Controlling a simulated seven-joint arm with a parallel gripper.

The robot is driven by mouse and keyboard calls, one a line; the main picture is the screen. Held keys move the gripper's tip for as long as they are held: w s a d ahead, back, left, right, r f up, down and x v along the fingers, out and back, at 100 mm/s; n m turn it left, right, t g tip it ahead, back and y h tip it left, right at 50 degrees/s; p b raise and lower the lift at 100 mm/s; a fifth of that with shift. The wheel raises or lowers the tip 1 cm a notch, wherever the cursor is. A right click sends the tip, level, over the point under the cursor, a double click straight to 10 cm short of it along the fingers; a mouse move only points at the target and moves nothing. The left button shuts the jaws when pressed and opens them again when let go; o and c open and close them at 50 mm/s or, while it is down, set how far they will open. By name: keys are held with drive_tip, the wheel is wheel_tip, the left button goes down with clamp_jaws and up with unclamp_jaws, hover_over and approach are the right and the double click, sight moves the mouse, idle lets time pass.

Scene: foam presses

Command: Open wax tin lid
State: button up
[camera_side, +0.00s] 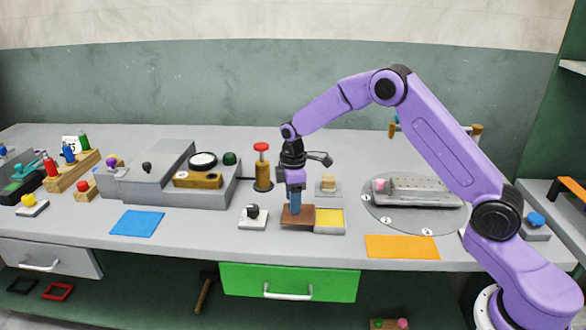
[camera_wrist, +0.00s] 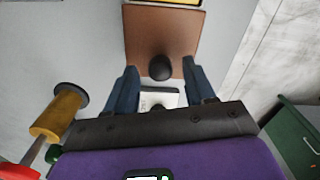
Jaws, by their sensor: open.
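The wax tin (camera_side: 330,221) stands on the bench with its yellow wax showing. Its brown lid (camera_side: 297,222) lies to the left of the wax, with the wax uncovered; I cannot tell how the two are joined. In the wrist view the lid (camera_wrist: 160,28) fills the top middle, with a round black knob (camera_wrist: 160,67) on it and a sliver of the yellow wax beyond. My gripper (camera_side: 295,207) is over the lid, pointing down. In the wrist view my gripper (camera_wrist: 160,88) is open, with its blue fingers either side of the knob, apart from it.
A white block with a black knob (camera_side: 253,216) sits left of the lid. A brass post with a red top (camera_side: 262,168) stands behind. A small tan block (camera_side: 328,183) is behind the tin, and a round turntable (camera_side: 375,207) is to the right. The green drawer (camera_side: 290,281) is below.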

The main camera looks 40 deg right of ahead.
wheel_tip(320, 180, up, 16)
idle(0.4)
drive_tip(key=s+a, duration=0.4)
drive_tip(key=s, duration=0.6)
drive_tip(key=s+a, duration=0.4)
drive_tip(key=s, duration=0.7)
drive_tip(key=s+d+f, duration=0.2)
drive_tip(key=s+d, duration=0.1)
drive_tip(key=s, duration=0.6)
drive_tip(key=s+d+f, duration=0.2)
drive_tip(key=s+d, duration=0.1)
drive_tip(key=s, duration=0.7)
drive_tip(key=shift+s+d+n, duration=0.2)
drive_tip(key=shift+s+n, duration=0.05)
drive_tip(key=shift+n, duration=0.05)
